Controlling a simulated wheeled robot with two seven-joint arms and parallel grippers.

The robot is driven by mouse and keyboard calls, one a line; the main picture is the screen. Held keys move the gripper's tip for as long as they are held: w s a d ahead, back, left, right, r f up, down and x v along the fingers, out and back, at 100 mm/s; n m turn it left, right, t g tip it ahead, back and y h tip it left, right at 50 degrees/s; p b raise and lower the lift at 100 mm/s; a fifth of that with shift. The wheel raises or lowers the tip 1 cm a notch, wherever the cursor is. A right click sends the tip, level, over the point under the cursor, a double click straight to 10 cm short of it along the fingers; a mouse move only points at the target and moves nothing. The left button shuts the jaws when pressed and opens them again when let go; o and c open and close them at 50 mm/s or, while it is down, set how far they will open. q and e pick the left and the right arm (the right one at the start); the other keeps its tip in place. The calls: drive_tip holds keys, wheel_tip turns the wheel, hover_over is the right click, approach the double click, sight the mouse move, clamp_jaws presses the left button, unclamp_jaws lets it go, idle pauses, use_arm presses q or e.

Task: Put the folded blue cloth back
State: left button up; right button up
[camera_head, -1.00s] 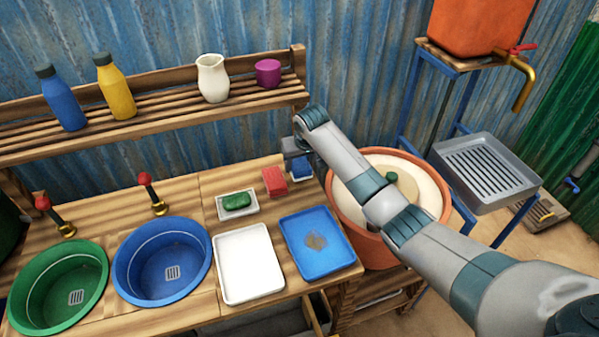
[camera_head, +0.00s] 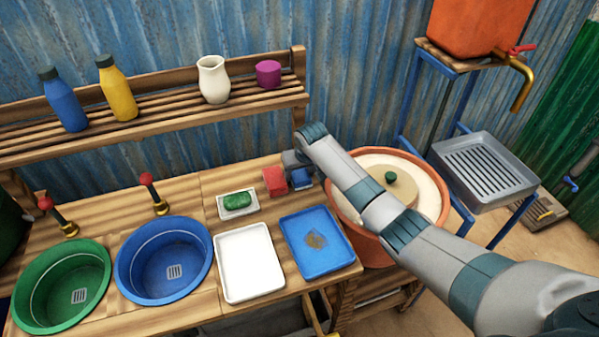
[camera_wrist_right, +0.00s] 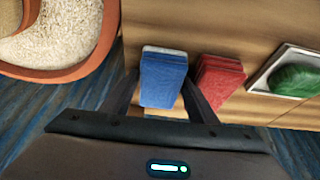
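The folded blue cloth (camera_head: 301,179) is beside the folded red cloth (camera_head: 274,181) at the back of the wooden counter, on its right. In the right wrist view the blue cloth (camera_wrist_right: 163,82) sits between the two fingers of my right gripper (camera_wrist_right: 160,85), which look pressed to its sides. A pale layer shows at its far end. Whether it touches the counter or hangs just above it I cannot tell. In the head view my right gripper (camera_head: 297,163) is partly hidden behind its own wrist. My left gripper is not in view.
The red cloth (camera_wrist_right: 218,82) stands close beside the right finger. A green soap on a white dish (camera_head: 238,217), a white tray (camera_head: 249,276) and a blue tray (camera_head: 338,260) lie nearer. A terracotta pot (camera_head: 378,250) stands right; the slatted shelf (camera_head: 180,108) is behind.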

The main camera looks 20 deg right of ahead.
drive_tip(key=shift+r, duration=0.1)
drive_tip(key=shift+s+r, duration=0.15)
drive_tip(key=shift+r, duration=0.45)
drive_tip(key=b+v, duration=0.1)
drive_tip(key=v, duration=1)
drive_tip(key=shift+b, duration=0.3)
